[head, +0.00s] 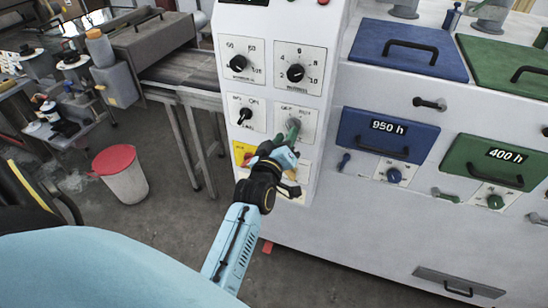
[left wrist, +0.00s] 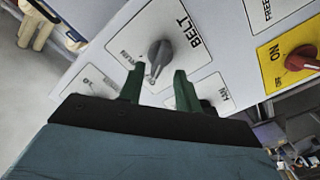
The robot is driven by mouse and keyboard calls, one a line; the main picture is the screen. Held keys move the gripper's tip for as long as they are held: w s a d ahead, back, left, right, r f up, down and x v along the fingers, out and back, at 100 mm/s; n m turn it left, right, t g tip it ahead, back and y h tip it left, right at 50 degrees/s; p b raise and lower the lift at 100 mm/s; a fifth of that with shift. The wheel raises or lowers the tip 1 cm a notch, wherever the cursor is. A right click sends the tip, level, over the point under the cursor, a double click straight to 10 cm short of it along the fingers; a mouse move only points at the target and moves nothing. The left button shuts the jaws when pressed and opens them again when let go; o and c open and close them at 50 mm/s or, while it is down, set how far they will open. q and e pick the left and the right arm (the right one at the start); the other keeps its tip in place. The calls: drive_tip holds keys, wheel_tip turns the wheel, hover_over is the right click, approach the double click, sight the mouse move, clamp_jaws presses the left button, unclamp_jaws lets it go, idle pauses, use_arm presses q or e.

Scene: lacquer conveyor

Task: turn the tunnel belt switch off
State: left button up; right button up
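The belt switch (left wrist: 160,56) is a grey rotary knob on a white plate marked BELT in the left wrist view. I cannot tell whether a finger touches the knob. My right gripper is not in view.
A yellow plate with a red knob (left wrist: 303,59) sits beside the belt plate. Dials (head: 296,73) and another switch (head: 244,115) are above and to the left. Blue (head: 388,134) and green doors (head: 495,163) are on the right. A bin (head: 122,175) stands on the floor.

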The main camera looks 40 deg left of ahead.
use_arm(q)
drive_tip(key=b+v, duration=0.1)
drive_tip(key=v, duration=0.9)
drive_tip(key=shift+s, duration=0.25)
drive_tip(key=s+d+f+m+g+h+b, duration=0.2)
drive_tip(key=s+d+f+g, duration=0.1)
drive_tip(key=f, duration=1)
drive_tip(key=s+d+f+m+g+h+b, duration=0.1)
drive_tip(key=s+d+f+m+g+b, duration=0.2)
drive_tip(key=f, duration=1)
drive_tip(key=s+d+f+m+g+h+b, duration=0.15)
drive_tip(key=d+f, duration=0.25)
drive_tip(key=f, duration=0.9)
drive_tip(key=s+f+m+g+h+b, duration=0.1)
drive_tip(key=s+f+m+g+b, duration=0.25)
drive_tip(key=s+f, duration=1)
drive_tip(key=s+a+f+m+g, duration=0.1)
drive_tip(key=s+a+f+g, duration=0.1)
drive_tip(key=s+f, duration=0.3)
drive_tip(key=s+a+f+m+g+b, duration=0.1)
drive_tip(key=s+a+f+m+g, duration=0.1)
drive_tip(key=s, duration=0.9)
wheel_tip(320, 180, down, 3)
drive_tip(key=shift+s+a+r+g+y, duration=0.15)
drive_tip(key=shift+a+g+y, duration=0.45)
drive_tip(key=shift+a, duration=0.55)
